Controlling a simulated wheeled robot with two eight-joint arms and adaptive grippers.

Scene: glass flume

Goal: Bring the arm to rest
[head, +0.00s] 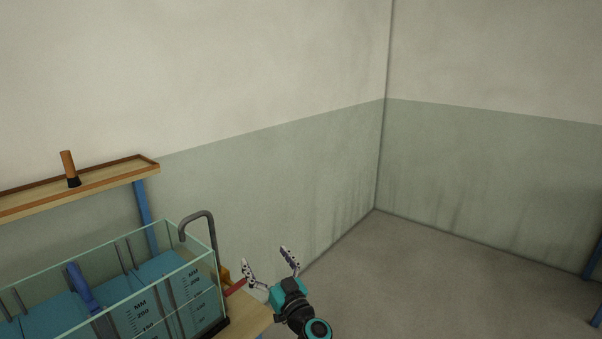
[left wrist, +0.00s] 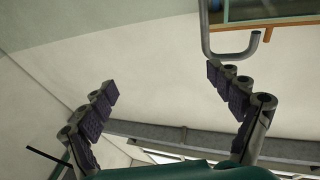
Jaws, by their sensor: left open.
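My left gripper (head: 270,264) is open and empty in the head view, just right of the glass flume's end, with its fingers pointing up. In the left wrist view its two fingers (left wrist: 162,85) are spread wide with nothing between them. The glass flume (head: 195,262) holds blue water or blocks with millimetre scales on its side. A bent grey pipe (head: 206,214) hooks over its right end. The pipe also shows at the top of the left wrist view (left wrist: 206,38). My right gripper is in neither view.
A wooden shelf (head: 110,177) on the wall carries a brown-handled tool (head: 68,166). A wooden bench top (head: 250,318) lies under the flume, with a red handle (head: 236,287) near its end. Blue posts stand at the right edge. The floor (head: 430,280) right of my gripper is clear.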

